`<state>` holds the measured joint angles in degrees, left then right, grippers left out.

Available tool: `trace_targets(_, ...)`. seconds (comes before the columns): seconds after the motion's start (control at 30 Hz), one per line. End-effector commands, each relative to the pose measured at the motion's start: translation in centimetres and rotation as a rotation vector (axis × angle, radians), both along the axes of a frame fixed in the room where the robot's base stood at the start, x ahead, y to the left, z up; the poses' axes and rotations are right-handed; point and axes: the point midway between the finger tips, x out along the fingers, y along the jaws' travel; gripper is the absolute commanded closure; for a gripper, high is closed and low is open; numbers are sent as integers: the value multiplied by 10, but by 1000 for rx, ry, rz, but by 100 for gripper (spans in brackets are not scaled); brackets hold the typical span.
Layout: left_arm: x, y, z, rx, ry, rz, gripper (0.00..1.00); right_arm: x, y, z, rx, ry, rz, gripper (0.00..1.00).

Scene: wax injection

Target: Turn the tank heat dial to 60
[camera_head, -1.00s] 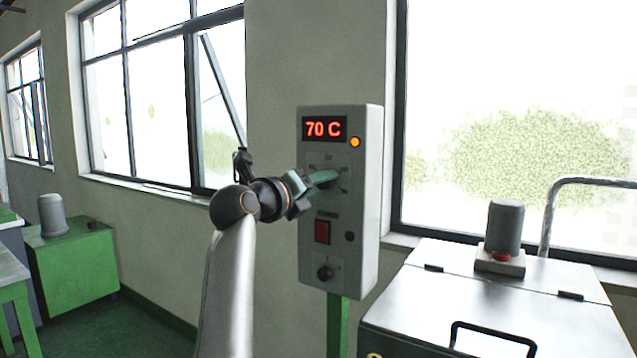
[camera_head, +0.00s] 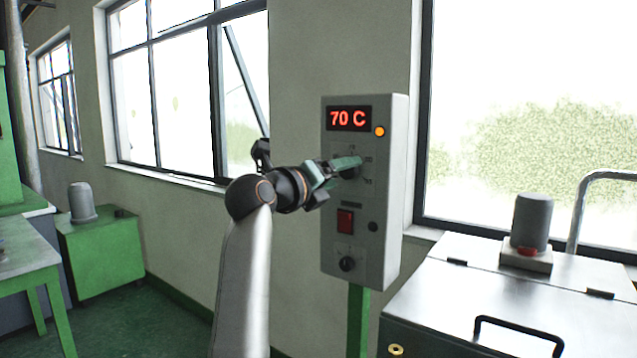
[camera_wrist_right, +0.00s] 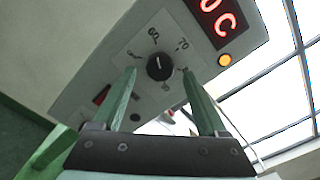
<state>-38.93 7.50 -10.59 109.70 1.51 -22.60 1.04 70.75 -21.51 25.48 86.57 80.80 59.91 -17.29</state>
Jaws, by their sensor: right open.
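The control box (camera_head: 392,225) stands on a green post, and its red display (camera_head: 348,118) reads "70 C". The black tank heat dial (camera_wrist_right: 160,67) shows in the right wrist view, with "60" and "70" printed around it. A pale line on the dial points toward the gap between those numbers; its exact setting is hard to tell. My right gripper (camera_wrist_right: 159,73) is open, its green fingers on either side of the dial. I cannot tell whether they touch it. In the head view my right gripper (camera_head: 345,165) covers much of the dial. My left gripper is not in view.
Below the dial are a red switch (camera_head: 345,221) and a lower black knob (camera_head: 347,264). An orange lamp (camera_head: 379,132) is lit beside the display. A metal tank (camera_head: 450,300) with a bent rail stands at right. A green cabinet (camera_head: 105,258) stands at left.

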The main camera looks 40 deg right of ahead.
Motion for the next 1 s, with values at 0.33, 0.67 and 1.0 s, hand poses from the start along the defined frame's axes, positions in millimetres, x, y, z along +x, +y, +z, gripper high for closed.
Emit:
trace_targets(0.33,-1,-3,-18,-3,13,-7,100,-20,68,-2,-2,0,1,24)
trace_targets(0.67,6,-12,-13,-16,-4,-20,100,-30,103,-1,0,1,1,24)
trace_targets(1.0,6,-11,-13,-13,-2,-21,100,-30,104,-1,1,1,0,24)
